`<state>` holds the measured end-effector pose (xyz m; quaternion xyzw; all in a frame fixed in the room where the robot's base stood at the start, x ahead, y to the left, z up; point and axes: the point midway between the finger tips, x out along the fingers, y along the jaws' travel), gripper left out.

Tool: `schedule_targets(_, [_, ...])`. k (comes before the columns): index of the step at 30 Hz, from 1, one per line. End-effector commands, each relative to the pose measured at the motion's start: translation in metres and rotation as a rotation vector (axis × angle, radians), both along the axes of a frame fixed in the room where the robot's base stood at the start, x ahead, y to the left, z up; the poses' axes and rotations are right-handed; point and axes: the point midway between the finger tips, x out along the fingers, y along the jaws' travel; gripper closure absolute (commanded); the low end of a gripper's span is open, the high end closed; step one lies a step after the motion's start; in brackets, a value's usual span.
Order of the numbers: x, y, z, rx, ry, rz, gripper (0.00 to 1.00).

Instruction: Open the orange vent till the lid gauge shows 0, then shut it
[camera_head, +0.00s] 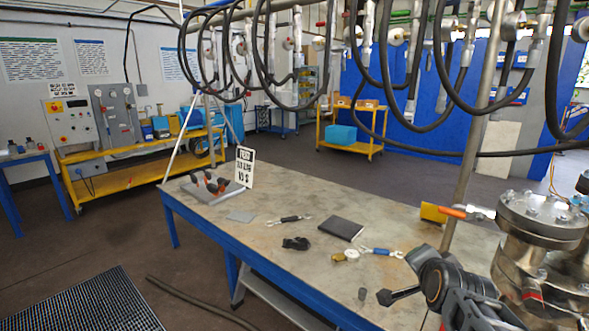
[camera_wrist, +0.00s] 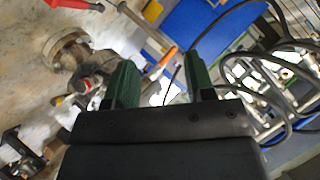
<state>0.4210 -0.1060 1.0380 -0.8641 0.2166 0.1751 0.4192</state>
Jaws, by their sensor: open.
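The flanged vessel (camera_head: 540,245) stands at the right end of the bench, with a bolted metal lid (camera_head: 541,217). An orange lever (camera_head: 452,212), which looks like the vent handle, sticks out to the left beside the lid. In the wrist view an orange bar (camera_wrist: 167,57), probably this lever, shows beyond and between the green fingers. My gripper (camera_wrist: 160,66) is open, its fingers wide apart with nothing seen held. I cannot tell how far the bar is from the fingertips. No gauge face is readable; a dark part at the right edge of the head view is cut off.
The bench (camera_head: 290,240) carries a black notebook (camera_head: 341,229), tools and a sign (camera_head: 244,168). A metal post (camera_head: 465,150) and hanging black hoses (camera_head: 440,120) stand close to the lever. A red handle (camera_wrist: 68,4) and a flanged fitting (camera_wrist: 70,50) show in the wrist view.

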Motion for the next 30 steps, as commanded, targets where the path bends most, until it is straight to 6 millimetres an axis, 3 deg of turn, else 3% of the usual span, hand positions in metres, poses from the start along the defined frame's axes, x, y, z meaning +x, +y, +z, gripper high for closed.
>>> schedule_targets(1, [-0.008, 0.020, 0.010, -0.055, 0.102, 0.098, 0.51])
schedule_targets(3, [-0.025, 0.046, 0.005, -0.147, 0.264, 0.259, 0.51])
schedule_targets(6, [-0.056, 0.075, -0.002, -0.271, 0.470, 0.494, 0.51])
schedule_targets(9, [-0.083, 0.093, -0.006, -0.359, 0.615, 0.681, 0.51])
schedule_targets(16, [-0.116, 0.109, -0.011, -0.451, 0.768, 0.899, 0.51])
schedule_targets(30, [-0.119, 0.109, -0.013, -0.457, 0.780, 0.916, 0.51])
